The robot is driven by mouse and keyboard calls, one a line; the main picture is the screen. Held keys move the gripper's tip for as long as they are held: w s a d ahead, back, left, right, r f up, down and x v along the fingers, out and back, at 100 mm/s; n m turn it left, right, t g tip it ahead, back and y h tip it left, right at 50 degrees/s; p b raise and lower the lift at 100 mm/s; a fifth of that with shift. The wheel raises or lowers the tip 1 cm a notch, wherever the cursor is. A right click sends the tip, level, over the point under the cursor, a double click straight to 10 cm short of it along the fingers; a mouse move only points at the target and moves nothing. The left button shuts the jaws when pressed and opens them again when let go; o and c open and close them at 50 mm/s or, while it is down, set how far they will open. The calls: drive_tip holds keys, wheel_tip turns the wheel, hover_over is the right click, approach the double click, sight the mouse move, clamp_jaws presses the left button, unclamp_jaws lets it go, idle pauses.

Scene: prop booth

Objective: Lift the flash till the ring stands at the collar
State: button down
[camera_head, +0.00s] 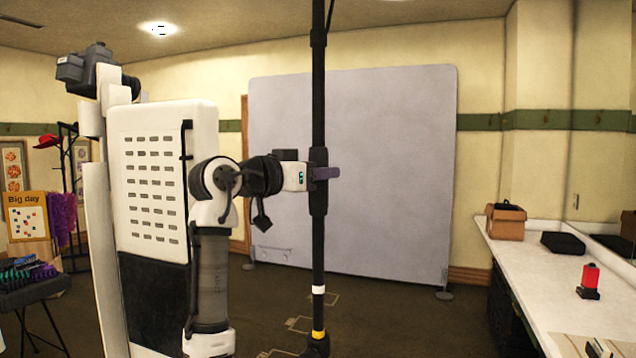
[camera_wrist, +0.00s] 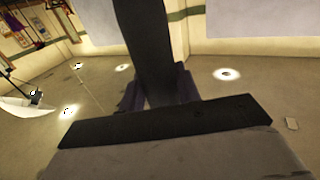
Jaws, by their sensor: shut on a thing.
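A black upright stand pole (camera_head: 318,100) runs out of the top of the head view, so the flash at its top is not seen there. A thicker black sleeve (camera_head: 318,200) surrounds it at mid-height. Lower down are a white ring (camera_head: 318,289) and, well below that, a yellow ring (camera_head: 318,334) just above a black fitting (camera_head: 318,347). I cannot tell which black part is the collar. My gripper (camera_head: 322,173) is shut on the pole at the sleeve's upper part, its purple fingers around it. The wrist view shows the purple fingers (camera_wrist: 158,92) at the dark pole (camera_wrist: 143,35).
A grey backdrop panel (camera_head: 375,170) stands behind the pole. At right a white counter (camera_head: 530,262) holds a brown box (camera_head: 505,222), a black case (camera_head: 563,243) and a red item (camera_head: 590,277). A stool (camera_head: 40,292) with small items is at left. A white umbrella-like shape (camera_wrist: 25,107) shows in the wrist view.

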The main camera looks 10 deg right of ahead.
drive_tip(key=shift+a+r, duration=0.15)
drive_tip(key=shift+r, duration=0.3)
drive_tip(key=c, duration=1.3)
unclamp_jaws()
drive_tip(key=shift+o, duration=1.2)
drive_tip(key=shift+f, duration=0.15)
drive_tip(key=shift+s+a+f+b, duration=0.15)
drive_tip(key=shift+s+a+b, duration=0.05)
drive_tip(key=shift+a+b, duration=0.15)
drive_tip(key=b+v, duration=0.4)
drive_tip(key=v, duration=0.8)
drive_tip(key=shift+s+a, duration=0.25)
drive_tip(key=shift+a, duration=0.1)
